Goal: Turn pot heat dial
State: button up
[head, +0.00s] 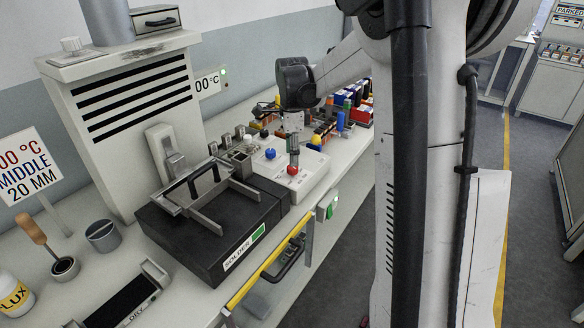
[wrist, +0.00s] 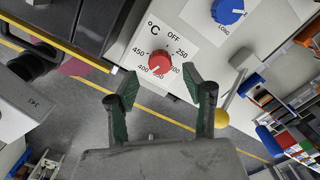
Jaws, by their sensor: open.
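The red pot heat dial (wrist: 160,61) sits on a white panel marked °C, OFF, 250, 400 and 450. It lies ahead of and between my gripper's fingertips in the wrist view, apart from both. In the head view the red dial (head: 292,170) is on the white control box (head: 300,183) beside the black solder unit (head: 215,225). My gripper (wrist: 162,84) is open and empty, its two green-padded fingers spread. In the head view my gripper (head: 293,150) is just above the red dial, its fingertips hard to make out.
A blue dial (wrist: 228,11) is on the same box, also seen in the head view (head: 270,153). A yellow rail (head: 265,263) runs along the bench front. Colourful connectors (head: 340,120) crowd the bench behind. A sign (head: 28,170) reads 00 °C, MIDDLE, 20 MM.

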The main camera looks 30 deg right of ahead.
aim_at(293, 170)
jog(key=shift+f, duration=2.5)
jog(key=shift+c, duration=0.5)
jog(key=c, duration=1)
jog(key=shift+c, duration=0.2)
